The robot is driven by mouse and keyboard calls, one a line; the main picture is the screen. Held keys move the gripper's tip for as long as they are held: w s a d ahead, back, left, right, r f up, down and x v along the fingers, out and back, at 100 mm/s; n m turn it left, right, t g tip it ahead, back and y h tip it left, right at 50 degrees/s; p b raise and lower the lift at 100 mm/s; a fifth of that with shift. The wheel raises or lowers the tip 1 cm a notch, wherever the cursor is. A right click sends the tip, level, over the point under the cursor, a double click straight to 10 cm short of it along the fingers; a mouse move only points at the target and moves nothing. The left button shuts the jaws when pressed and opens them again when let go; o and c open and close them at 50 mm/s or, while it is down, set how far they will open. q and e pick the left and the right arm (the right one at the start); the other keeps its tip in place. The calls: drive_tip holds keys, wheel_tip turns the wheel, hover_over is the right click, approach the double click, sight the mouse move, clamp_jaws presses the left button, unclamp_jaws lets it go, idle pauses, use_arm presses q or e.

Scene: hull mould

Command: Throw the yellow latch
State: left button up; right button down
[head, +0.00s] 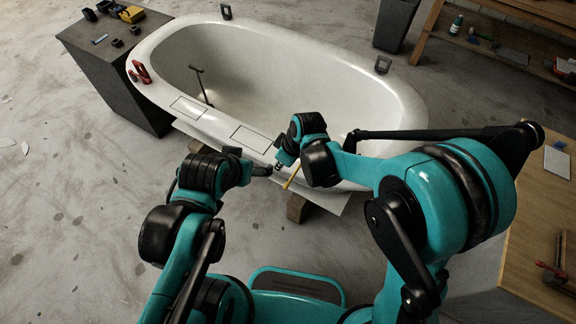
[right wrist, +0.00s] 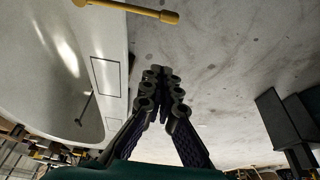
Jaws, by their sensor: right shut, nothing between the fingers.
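The yellow latch (head: 293,176) is a slim yellow bar at the near rim of the white hull mould (head: 400,105). In the right wrist view, the latch (right wrist: 150,11) lies across the top edge with a knobbed end. My right gripper (head: 279,166) is just left of the latch in the head view, apart from it. In the right wrist view, its fingers (right wrist: 160,72) are together and empty, with the latch beyond their tips. My left gripper (head: 264,170) is near the mould's front rim, small and dark; its fingers are unclear.
A red clamp (head: 139,73) sits on the mould's left rim. Dark outlined panels (head: 254,138) mark its near flange. A dark cabinet (head: 110,75) stands at left, and a wooden bench (head: 540,220) at right. The floor at left is mostly clear.

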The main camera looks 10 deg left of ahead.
drive_tip(key=b+x, duration=0.4)
drive_tip(key=x, duration=0.6)
use_arm(q)
wheel_tip(320, 180, down, 4)
drive_tip(key=shift+f, duration=0.2)
use_arm(e)
drive_tip(key=d, duration=0.1)
drive_tip(key=s+d, duration=0.1)
drive_tip(key=d, duration=0.2)
drive_tip(key=shift+s+r, duration=0.15)
drive_tip(key=shift+r, duration=0.15)
use_arm(q)
drive_tip(key=shift+s+f, duration=0.1)
drive_tip(key=shift+s, duration=0.05)
